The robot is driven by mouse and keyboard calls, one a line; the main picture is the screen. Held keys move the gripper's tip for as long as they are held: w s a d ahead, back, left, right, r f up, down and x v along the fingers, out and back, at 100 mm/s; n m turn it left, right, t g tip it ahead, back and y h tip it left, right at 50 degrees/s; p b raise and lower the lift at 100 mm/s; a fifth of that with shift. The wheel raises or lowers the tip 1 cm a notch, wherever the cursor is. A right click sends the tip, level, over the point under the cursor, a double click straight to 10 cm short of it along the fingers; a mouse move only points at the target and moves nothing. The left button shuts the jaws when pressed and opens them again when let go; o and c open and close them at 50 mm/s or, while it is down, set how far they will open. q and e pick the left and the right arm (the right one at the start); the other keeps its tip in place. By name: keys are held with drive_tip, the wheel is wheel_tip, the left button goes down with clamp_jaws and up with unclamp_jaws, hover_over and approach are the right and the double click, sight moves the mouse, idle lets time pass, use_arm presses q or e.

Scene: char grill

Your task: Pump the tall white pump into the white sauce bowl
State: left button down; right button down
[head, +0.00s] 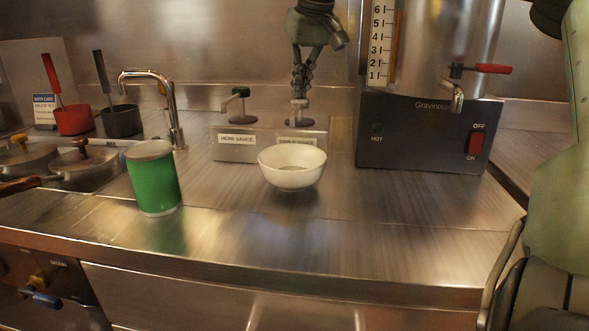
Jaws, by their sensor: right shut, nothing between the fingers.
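The steel sauce station (228,150) stands at the back middle of the counter. Its right pump (299,117) has a pale head, and my right gripper (300,94) is directly above it. The gripper is shut, empty, pointing down, with its tips at or just above the pump head; I cannot tell whether they touch. The white sauce bowl (291,178) is upright in front of the station's right half and partly covers that half's label. The inside of the bowl shows only at a low angle. My left gripper is not in view.
A green-topped pump (238,100) is on the station's left half. A green canister (153,180) and a curved tap (172,105) stand to the left. A large dispenser (425,135) stands close on the right. The front counter is clear.

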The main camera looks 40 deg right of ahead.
drive_tip(key=shift+r, duration=1.65)
wheel_tip(320, 180, up, 6)
idle(0.6)
